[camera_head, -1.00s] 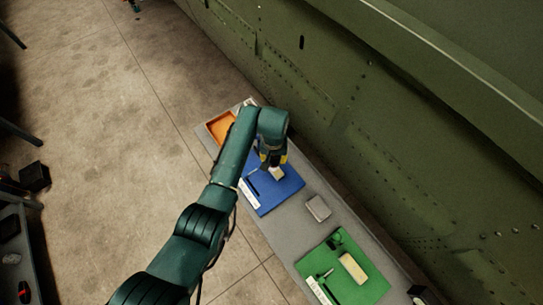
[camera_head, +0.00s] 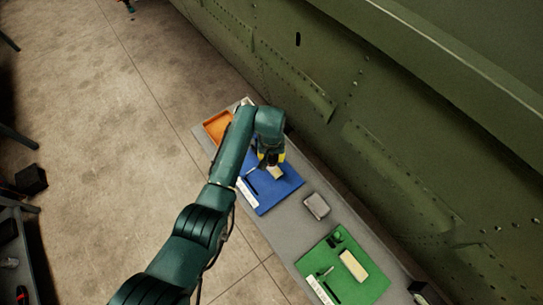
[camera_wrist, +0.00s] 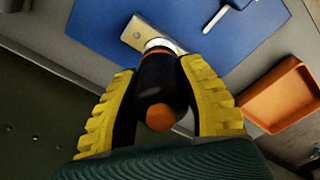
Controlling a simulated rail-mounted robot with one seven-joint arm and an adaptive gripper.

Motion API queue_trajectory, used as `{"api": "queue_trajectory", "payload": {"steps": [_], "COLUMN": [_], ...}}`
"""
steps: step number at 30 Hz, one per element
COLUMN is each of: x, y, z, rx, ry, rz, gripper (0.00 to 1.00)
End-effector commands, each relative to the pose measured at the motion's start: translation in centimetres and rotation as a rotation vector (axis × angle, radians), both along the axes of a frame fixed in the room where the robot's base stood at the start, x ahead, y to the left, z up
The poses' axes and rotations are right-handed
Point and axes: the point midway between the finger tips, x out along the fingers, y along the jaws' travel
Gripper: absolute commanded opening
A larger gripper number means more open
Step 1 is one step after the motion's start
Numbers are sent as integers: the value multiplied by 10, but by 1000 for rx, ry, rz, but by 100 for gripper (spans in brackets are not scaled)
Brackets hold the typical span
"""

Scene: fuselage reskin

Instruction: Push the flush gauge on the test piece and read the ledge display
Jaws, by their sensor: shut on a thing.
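My gripper (camera_wrist: 158,68) has its yellow fingers shut on the flush gauge (camera_wrist: 158,85), a black cylinder with orange ends and a white tip. The gauge points at a pale block (camera_wrist: 134,31), probably the test piece, on the blue mat (camera_wrist: 205,25). The white tip overlaps the block's edge in the wrist view; I cannot tell whether they touch. In the head view my gripper (camera_head: 269,159) is over the blue mat (camera_head: 283,190), with the pale block (camera_head: 275,174) just below it. I cannot make out a readable display.
The grey ledge (camera_head: 290,222) runs beside the green riveted fuselage (camera_head: 400,130). An orange tray (camera_head: 217,126) is at its far end. A grey block (camera_head: 316,206) sits between the blue mat and a green mat (camera_head: 365,293) bearing a cream block (camera_head: 353,266) and small tools.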

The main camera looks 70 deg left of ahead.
Motion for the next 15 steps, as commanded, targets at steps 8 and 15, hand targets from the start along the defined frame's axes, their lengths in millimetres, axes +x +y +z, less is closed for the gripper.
{"api": "queue_trajectory", "payload": {"steps": [8,15], "x": [1,1], "y": [1,1], "z": [-3,-6], "rx": [2,2], "ry": [-2,-2], "rz": [0,0], "gripper": [4,4]}}
